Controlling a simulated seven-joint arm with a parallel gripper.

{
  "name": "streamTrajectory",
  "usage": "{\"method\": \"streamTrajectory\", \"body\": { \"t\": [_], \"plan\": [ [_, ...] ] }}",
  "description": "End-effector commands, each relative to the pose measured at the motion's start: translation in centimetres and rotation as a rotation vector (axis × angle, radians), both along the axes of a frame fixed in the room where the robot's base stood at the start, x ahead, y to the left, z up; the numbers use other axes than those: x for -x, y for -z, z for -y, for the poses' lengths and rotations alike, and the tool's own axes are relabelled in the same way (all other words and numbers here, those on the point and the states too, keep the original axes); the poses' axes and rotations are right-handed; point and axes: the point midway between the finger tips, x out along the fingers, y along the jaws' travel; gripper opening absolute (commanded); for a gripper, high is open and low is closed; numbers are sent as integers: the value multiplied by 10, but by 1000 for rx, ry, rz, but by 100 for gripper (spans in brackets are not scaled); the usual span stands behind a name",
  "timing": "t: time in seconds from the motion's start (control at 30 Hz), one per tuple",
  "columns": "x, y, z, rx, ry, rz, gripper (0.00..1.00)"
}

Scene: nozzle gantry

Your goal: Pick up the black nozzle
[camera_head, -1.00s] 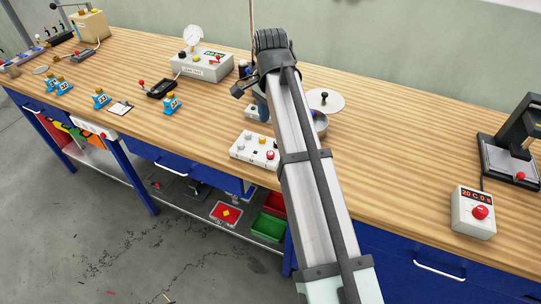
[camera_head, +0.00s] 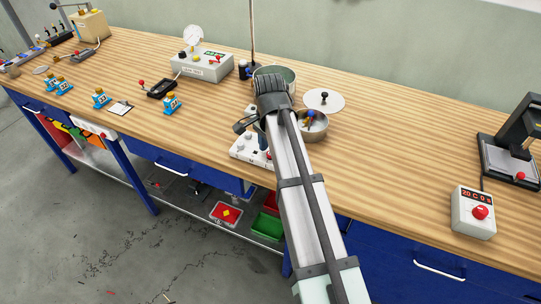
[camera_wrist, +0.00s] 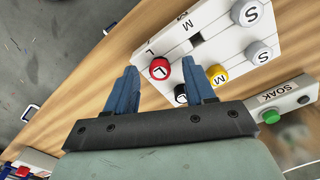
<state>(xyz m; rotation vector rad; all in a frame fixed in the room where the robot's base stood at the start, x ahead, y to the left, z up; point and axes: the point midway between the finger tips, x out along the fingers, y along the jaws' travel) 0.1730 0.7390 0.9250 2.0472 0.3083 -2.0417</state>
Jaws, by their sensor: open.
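The black nozzle (camera_wrist: 180,96) shows in the wrist view as a small dark round top at the near edge of a white block (camera_wrist: 190,22) marked L, M and S. It lies between my gripper's (camera_wrist: 164,82) two blue fingers in the picture, nearer the right one, which partly covers it. The fingers are open and hold nothing. A red nozzle (camera_wrist: 160,68) marked L sits close by, near the left fingertip. A yellow nozzle (camera_wrist: 217,75) sits just right of the right finger. In the head view my gripper (camera_head: 262,142) is over the white block (camera_head: 243,150), hiding much of it.
Grey nozzles (camera_wrist: 258,52) marked S stand on the block's right side. A panel marked SOAK (camera_wrist: 290,97) with a green button is to the right. A metal bowl (camera_head: 314,131), a pot (camera_head: 285,74) and a white disc (camera_head: 333,103) are close behind my arm.

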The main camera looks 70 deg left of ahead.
Motion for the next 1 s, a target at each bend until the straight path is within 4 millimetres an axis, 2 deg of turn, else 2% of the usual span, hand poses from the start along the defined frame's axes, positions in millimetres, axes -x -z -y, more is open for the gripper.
{"method": "streamTrajectory", "body": {
  "t": [0.1,0.27,0.83,1.0],
  "plan": [
    [0,6,0,0,0,0,54],
    [0,6,0,-1,0,0,54],
    [0,6,0,0,0,0,1],
    [0,6,0,0,0,0,0]
  ]
}}
